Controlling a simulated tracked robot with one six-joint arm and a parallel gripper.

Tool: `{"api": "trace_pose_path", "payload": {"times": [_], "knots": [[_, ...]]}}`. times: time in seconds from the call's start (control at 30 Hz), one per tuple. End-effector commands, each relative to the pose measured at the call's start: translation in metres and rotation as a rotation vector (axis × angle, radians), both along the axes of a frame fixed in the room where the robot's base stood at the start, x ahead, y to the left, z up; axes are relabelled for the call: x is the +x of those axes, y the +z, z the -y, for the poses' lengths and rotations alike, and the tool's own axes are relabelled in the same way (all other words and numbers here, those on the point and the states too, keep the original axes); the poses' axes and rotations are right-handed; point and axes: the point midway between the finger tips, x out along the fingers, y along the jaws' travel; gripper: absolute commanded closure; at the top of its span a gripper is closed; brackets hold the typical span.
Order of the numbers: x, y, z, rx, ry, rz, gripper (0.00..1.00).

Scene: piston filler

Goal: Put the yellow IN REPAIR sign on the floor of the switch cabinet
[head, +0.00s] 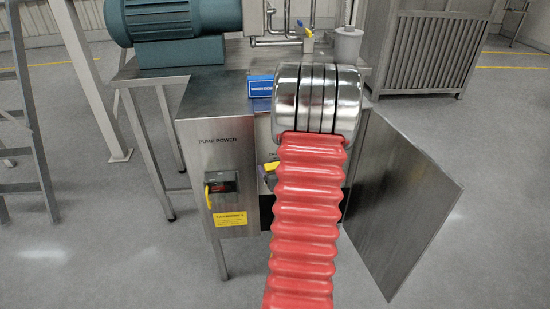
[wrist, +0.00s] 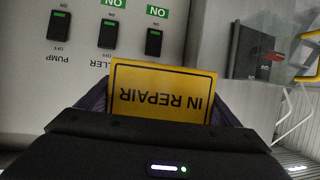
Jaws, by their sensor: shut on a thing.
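The yellow IN REPAIR sign (wrist: 165,80) is between the fingers of my gripper (wrist: 163,108), which is shut on it; its lettering is upside down in the wrist view. The sign is in front of a pale panel (wrist: 75,75) with several black switches; whether it touches anything is unclear. In the head view the steel switch cabinet (head: 218,165) stands open, and my red arm hides most of its opening. A small yellow piece (head: 270,167) shows left of the arm, probably the sign. The cabinet's floor is not clearly visible.
The cabinet's open door (head: 400,210) stands out to the right. A dark box (wrist: 255,52) and an orange-red piece (wrist: 309,58) show at the right in the wrist view. A red-and-black switch (head: 222,187) is on the cabinet's front. A ladder (head: 35,140) stands left.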

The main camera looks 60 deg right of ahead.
Motion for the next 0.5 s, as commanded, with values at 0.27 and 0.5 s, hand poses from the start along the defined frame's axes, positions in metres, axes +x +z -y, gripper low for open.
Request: {"api": "trace_pose_path", "payload": {"times": [0.27, 0.5], "knots": [[-0.013, -0.059, 0.002, 0.004, 0.039, -0.002, 0.38], [-0.027, -0.113, -0.004, 0.006, 0.078, -0.002, 0.38]]}}
